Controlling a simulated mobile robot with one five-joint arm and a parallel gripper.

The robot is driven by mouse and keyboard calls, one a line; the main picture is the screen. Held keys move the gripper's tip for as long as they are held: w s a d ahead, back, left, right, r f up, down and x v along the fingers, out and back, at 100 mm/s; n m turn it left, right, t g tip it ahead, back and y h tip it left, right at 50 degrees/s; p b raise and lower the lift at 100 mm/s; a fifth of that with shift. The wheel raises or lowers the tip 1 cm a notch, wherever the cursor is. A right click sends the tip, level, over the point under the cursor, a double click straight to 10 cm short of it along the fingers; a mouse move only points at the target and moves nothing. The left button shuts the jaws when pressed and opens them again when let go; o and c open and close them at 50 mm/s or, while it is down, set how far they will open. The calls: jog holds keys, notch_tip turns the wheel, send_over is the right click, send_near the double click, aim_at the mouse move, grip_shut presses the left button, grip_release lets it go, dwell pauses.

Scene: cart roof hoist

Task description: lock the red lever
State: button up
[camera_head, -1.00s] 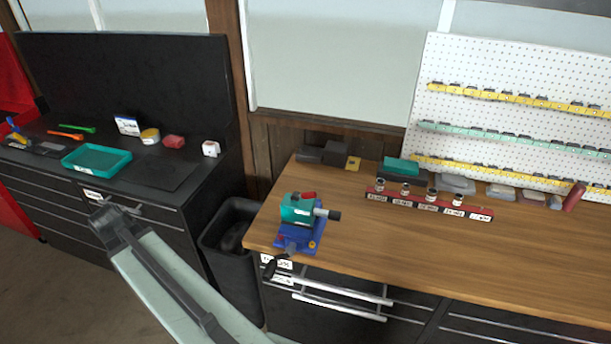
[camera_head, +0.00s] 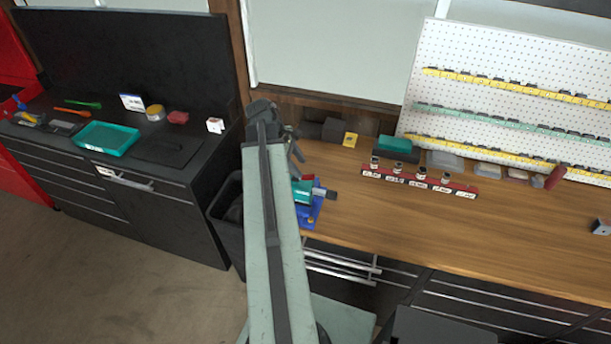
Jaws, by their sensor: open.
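A teal vise (camera_head: 302,191) on a blue base (camera_head: 312,212) stands at the left front corner of the wooden bench. A small part of its red lever (camera_head: 308,178) shows on top; the rest is hidden behind my arm. My arm rises across the vise's left side and hides much of it. My gripper (camera_head: 295,150) is open, at the arm's far end, above and behind the vise in the picture. It is partly hidden by the arm and looks apart from the lever, though the exact gap cannot be told.
A red rack (camera_head: 420,182) with several small sockets stands right of the vise. Dark blocks (camera_head: 335,130) lie behind it. A black bin (camera_head: 226,235) stands between the wooden bench (camera_head: 450,225) and the dark cabinet. The bench's front middle is clear.

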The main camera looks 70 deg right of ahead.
aim_at(307, 176)
jog(key=b+x, duration=0.4)
jog(key=x, duration=0.1)
jog(key=shift+f, duration=0.45)
jog(key=shift+s+r, duration=0.1)
jog(key=shift+r, duration=0.05)
grip_shut()
jog(key=shift+s+t+p, duration=0.25)
jog(key=shift+t+p, duration=0.05)
jog(key=shift+t, duration=0.2)
jog(key=shift+f+t, duration=0.4)
jog(key=shift+t, duration=0.3)
